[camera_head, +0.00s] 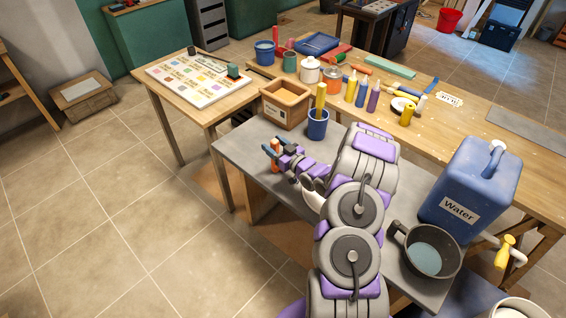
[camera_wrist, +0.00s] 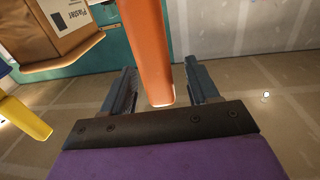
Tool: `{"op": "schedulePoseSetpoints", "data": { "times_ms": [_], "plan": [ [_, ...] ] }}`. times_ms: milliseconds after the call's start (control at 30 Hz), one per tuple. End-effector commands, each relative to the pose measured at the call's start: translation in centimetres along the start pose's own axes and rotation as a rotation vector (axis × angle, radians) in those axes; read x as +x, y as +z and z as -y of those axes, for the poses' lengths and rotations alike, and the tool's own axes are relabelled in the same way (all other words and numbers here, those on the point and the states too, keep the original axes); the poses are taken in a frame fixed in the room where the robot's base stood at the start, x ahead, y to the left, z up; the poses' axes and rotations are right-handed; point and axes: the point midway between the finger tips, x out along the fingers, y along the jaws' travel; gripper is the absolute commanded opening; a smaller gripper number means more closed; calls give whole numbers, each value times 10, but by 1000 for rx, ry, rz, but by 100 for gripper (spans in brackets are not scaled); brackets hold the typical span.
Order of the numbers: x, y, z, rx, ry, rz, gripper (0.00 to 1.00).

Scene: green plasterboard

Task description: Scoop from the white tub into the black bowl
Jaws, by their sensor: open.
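My gripper (camera_head: 275,147) is open above the grey table's left part. An orange handle (camera_wrist: 150,50) stands between its two fingers (camera_wrist: 160,92) in the wrist view, with a gap on each side; only a bit of orange shows in the head view. What the handle belongs to is hidden. The black bowl (camera_head: 446,262), a pan-like vessel with a handle and bluish contents, stands at the table's right front. A white rounded vessel (camera_head: 311,203) shows partly behind my arm; its contents are hidden, and I cannot tell whether it is the white tub.
A brown plaster box (camera_head: 285,106) and a blue cup (camera_head: 318,126) with a yellow tool stand behind my gripper. A blue water canister (camera_head: 465,195) stands behind the bowl. Another white round container (camera_head: 515,309) is cut off at bottom right. Bottles and jars crowd the wooden bench (camera_head: 470,137).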

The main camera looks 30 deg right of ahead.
Motion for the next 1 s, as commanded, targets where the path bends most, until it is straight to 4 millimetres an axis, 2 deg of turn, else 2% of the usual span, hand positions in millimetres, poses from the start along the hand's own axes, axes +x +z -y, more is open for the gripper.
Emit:
{"op": "schedulePoseSetpoints", "data": {
  "times_ms": [167, 467, 1000],
  "plan": [
    [17, 0, -1, -1, 1, -4, 60],
    [19, -1, -2, 0, 2, -4, 60],
    [19, -1, -1, 0, 1, -3, 8]
  ]
}}
